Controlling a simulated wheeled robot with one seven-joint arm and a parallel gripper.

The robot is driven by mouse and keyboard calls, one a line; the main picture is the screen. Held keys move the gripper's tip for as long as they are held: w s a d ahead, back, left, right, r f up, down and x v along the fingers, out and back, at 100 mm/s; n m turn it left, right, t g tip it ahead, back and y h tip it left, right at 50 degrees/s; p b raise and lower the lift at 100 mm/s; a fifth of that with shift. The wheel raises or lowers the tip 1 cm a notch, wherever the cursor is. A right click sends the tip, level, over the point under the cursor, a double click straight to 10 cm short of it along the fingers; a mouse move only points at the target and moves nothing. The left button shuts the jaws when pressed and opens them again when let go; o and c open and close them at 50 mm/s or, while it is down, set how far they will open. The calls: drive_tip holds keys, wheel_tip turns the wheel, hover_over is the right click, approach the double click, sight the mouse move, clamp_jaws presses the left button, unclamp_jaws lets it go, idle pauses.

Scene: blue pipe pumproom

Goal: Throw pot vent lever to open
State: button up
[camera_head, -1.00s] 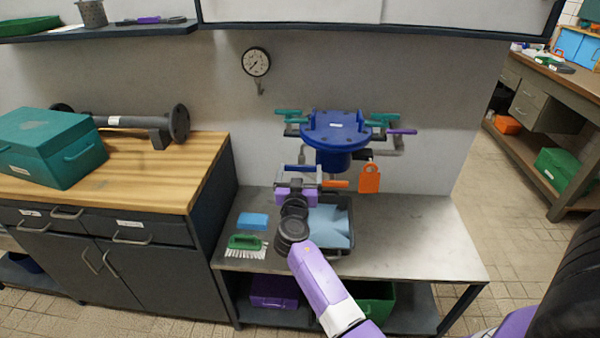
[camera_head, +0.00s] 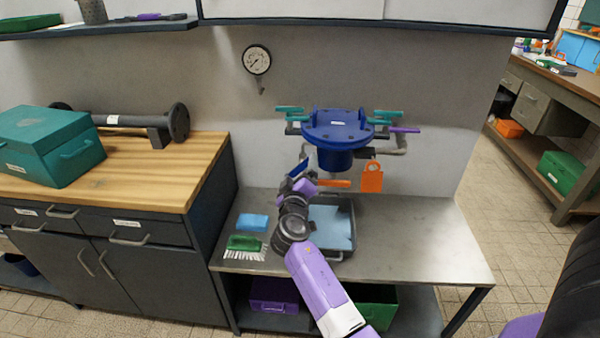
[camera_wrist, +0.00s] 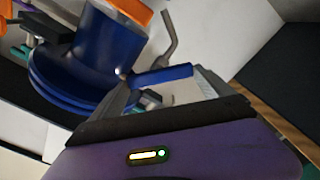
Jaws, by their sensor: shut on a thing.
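The blue pot (camera_head: 337,135) has a wide flange and is fixed at the wall above the metal bench. A blue-handled lever (camera_head: 297,168) is at its lower left, slanting in the head view. In the wrist view, the blue handle (camera_wrist: 161,77) lies between my fingers, with the blue pot (camera_wrist: 85,65) just beyond. My gripper (camera_head: 303,180) is shut on this blue handle; its fingers (camera_wrist: 165,88) are close up in the wrist view. My wrist partly hides the lever's lower end. I cannot read which lever is labelled as the vent.
Teal levers (camera_head: 289,109) and a purple lever (camera_head: 405,130) flank the pot. An orange lever (camera_head: 334,183) and orange tag (camera_head: 372,177) are close by my gripper. A dark tray (camera_head: 346,246) with a blue cloth and a green brush (camera_head: 245,243) lie below. The bench's right is clear.

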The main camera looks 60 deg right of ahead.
drive_tip(key=n, duration=0.4)
drive_tip(key=shift+f+n, duration=0.15)
drive_tip(key=shift+n, duration=0.15)
drive_tip(key=shift+f+n+p, duration=0.1)
drive_tip(key=shift+n+p, duration=0.55)
drive_tip(key=shift+n, duration=1.35)
drive_tip(key=o, duration=1.1)
drive_tip(key=shift+a, duration=0.15)
drive_tip(key=v, duration=0.7)
drive_tip(key=shift+a+b, duration=0.3)
drive_tip(key=shift+a, duration=0.05)
drive_tip(key=shift+s, duration=0.1)
